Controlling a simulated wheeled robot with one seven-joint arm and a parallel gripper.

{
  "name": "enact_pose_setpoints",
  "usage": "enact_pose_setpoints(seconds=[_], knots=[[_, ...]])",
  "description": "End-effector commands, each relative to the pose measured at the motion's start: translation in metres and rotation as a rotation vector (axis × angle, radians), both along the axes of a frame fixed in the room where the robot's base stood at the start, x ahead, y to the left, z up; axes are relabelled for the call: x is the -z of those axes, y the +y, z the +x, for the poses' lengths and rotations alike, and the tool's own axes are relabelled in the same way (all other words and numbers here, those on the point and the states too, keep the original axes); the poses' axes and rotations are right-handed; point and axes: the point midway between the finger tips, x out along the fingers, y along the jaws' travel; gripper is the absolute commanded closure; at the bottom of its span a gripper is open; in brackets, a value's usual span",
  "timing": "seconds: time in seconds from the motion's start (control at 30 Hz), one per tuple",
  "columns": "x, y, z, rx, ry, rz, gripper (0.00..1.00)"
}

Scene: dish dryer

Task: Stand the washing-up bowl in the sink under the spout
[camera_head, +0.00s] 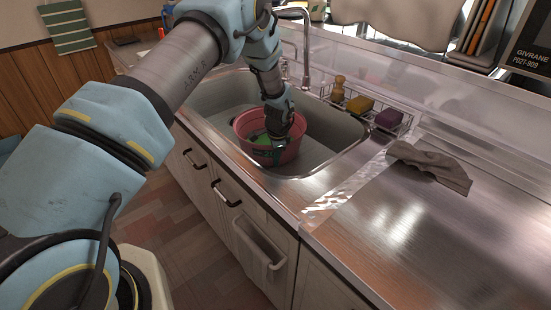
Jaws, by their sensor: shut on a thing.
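The pink washing-up bowl (289,153) is in the steel sink (325,130), near its front wall and appearing roughly upright. Something green shows inside or at the side of the bowl. My gripper (277,138) reaches down to the bowl and is shut on it; its fingertips are partly hidden, so the exact grip point is hard to see. The spout (306,45) is a curved chrome pipe rising behind the sink, beyond my wrist. Whether the bowl touches the sink floor cannot be told.
A wire caddy (366,116) with a brush (338,90), a yellow sponge (360,105) and a purple sponge (388,119) stands along the sink's back right edge. A grey cloth (430,166) lies on the steel counter (430,230). The counter's front right is clear.

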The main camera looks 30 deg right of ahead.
Motion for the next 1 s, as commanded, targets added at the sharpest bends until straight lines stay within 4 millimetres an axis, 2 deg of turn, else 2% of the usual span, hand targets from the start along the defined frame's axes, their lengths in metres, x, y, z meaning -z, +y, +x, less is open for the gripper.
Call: enact_pose_setpoints(seconds=[0.03, 0.07, 0.3, 0.67, 0.77, 1.0], knots=[[0.003, 0.000, 0.000, 0.000, -0.001, -0.001, 1.00], [0.002, 0.000, 0.000, 0.000, 0.000, 0.000, 0.84], [0.001, 0.000, 0.000, 0.000, 0.000, 0.000, 0.58], [-0.005, 0.000, 0.000, 0.000, -0.001, -0.001, 0.58], [-0.018, 0.000, -0.003, 0.000, -0.001, -0.001, 0.58], [-0.067, 0.003, -0.012, 0.000, -0.002, -0.004, 0.58]])
